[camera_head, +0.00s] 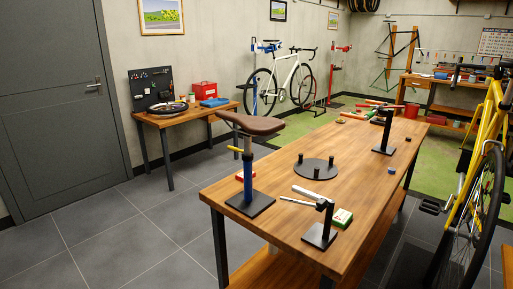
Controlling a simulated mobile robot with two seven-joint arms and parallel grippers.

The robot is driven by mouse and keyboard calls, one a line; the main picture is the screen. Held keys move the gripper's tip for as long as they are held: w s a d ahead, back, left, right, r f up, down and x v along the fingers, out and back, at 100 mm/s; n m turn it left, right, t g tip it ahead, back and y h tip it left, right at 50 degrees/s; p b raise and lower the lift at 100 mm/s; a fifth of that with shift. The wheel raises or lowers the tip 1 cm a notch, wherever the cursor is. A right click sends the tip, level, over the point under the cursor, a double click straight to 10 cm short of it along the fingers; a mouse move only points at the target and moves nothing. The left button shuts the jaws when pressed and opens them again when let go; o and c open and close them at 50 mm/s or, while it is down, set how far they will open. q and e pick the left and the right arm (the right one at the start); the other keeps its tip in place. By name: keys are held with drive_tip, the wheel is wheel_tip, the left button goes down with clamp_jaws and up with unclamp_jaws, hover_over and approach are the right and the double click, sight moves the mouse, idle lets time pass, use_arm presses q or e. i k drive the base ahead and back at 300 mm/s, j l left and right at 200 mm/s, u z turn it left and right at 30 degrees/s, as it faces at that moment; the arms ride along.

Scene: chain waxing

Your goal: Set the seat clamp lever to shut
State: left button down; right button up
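A brown bicycle saddle (251,123) sits on a seat post at the near left of the wooden workbench. Below it a blue upright tube (247,177) stands on a black base plate (250,204). A small yellow lever (235,149) sticks out to the left near the top of the blue tube; it looks like the seat clamp lever. The view is too small to tell whether it is shut. Neither of my grippers shows in this view.
A yellow bicycle (463,206) stands close at right. Tiled floor is free at left.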

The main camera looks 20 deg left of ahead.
sight(237, 150)
drive_tip(key=i+j+z, duration=0.15)
drive_tip(key=j, duration=0.3)
drive_tip(key=i+j+z, duration=0.15)
drive_tip(key=j, duration=0.35)
drive_tip(key=i+j+z, duration=0.15)
drive_tip(key=j, duration=0.35)
drive_tip(key=i+j+z, duration=0.15)
drive_tip(key=j, duration=0.35)
drive_tip(key=i+j+z, duration=0.15)
drive_tip(key=j, duration=0.35)
drive_tip(key=j+z, duration=0.15)
drive_tip(key=j, duration=0.4)
